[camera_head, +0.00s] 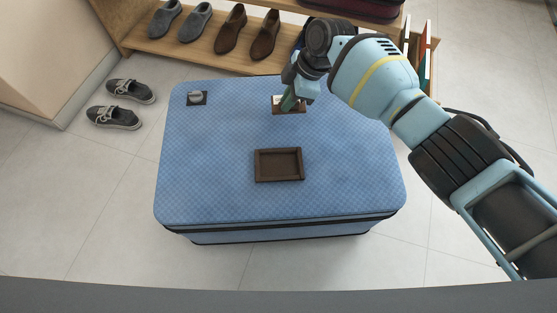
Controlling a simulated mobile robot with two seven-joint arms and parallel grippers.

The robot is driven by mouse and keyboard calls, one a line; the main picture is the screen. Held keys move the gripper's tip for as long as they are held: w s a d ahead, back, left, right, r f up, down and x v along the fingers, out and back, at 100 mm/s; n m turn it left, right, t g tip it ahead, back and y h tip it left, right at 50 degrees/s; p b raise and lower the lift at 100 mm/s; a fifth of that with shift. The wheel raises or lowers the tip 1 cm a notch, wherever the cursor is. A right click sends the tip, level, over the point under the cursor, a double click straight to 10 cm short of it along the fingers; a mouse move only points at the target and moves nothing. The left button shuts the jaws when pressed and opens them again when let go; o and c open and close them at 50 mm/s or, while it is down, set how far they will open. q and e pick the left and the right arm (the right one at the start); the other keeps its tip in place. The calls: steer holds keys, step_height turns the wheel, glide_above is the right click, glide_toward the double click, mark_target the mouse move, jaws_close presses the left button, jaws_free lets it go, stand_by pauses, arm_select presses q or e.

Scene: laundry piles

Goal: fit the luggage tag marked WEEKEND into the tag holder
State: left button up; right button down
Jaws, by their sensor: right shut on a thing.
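My right gripper (292,96) reaches in from the right and points down over the back of the blue suitcase top (220,140). A dark brown shallow frame with a raised rim (279,180), perhaps the tag holder, lies empty near the middle of the suitcase. My left gripper is not in view.
A small dark plate with a silvery piece (196,98) lies at the back left of the suitcase top. Behind stands a wooden shelf (190,47) with several shoes. Grey sneakers (115,117) are on the floor at left. The suitcase's front and left are clear.

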steer(key=s+p, duration=0.1)
steer(key=s, duration=0.3)
steer(key=s+a+p, duration=0.1)
steer(key=s, duration=0.3)
steer(key=s+a+f, duration=0.1)
steer(key=s, duration=0.3)
steer(key=shift+s+p, duration=0.25)
steer(key=shift+p, duration=0.15)
steer(key=shift+s+a+f, duration=0.15)
steer(key=shift+s, duration=0.5)
steer(key=shift+s, duration=0.1)
steer(key=shift+s+a, duration=0.1)
steer(key=shift+s, duration=0.3)
steer(key=shift+f+b, duration=0.95)
steer(key=shift+f, duration=0.8)
steer(key=shift+f, duration=0.2)
steer(key=c, duration=1.5)
jaws_free()
steer(key=shift+r, duration=0.2)
